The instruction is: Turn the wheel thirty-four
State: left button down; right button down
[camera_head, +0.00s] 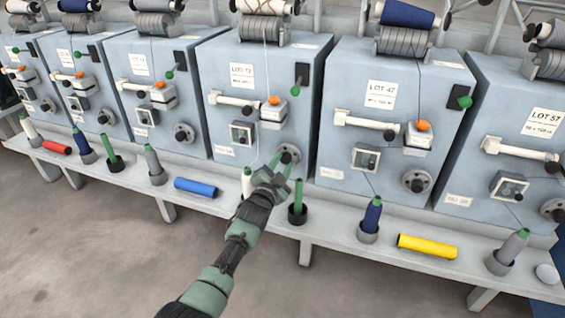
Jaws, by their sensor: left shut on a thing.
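A row of blue-grey spinning units fills the view, each with a round grey wheel with a dark hub low on its front. My left arm reaches up from the bottom to the middle unit (222,95). The fingers and wrist hide the wheel's lower left part. The number on this unit's label (242,76) is too small to read surely. The unit to its right reads LOT 47 (381,94), with its own wheel (417,181). My right gripper is not in view.
A pale ledge (335,222) runs below the units. On it stand a green spindle in a dark cup (298,213), a blue one (371,217) and a grey one (508,250). A yellow bobbin (427,246) and a blue bobbin (195,188) lie flat. The floor in front is clear.

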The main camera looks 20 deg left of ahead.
pick_arm(q)
jog(key=n+p, duration=0.1)
jog(key=n, duration=0.3)
jog(key=shift+f+n, duration=0.1)
jog(key=shift+n, duration=0.2)
jog(key=n, duration=0.3)
jog(key=shift+n, duration=0.4)
jog(key=n, duration=0.7)
jog(key=shift+n+b, duration=0.3)
jog(key=shift+n, duration=0.6)
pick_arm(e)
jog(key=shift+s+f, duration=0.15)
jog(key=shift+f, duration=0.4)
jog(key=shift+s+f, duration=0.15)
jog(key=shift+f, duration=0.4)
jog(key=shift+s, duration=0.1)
pick_arm(q)
jog(key=c, duration=1)
grip_release()
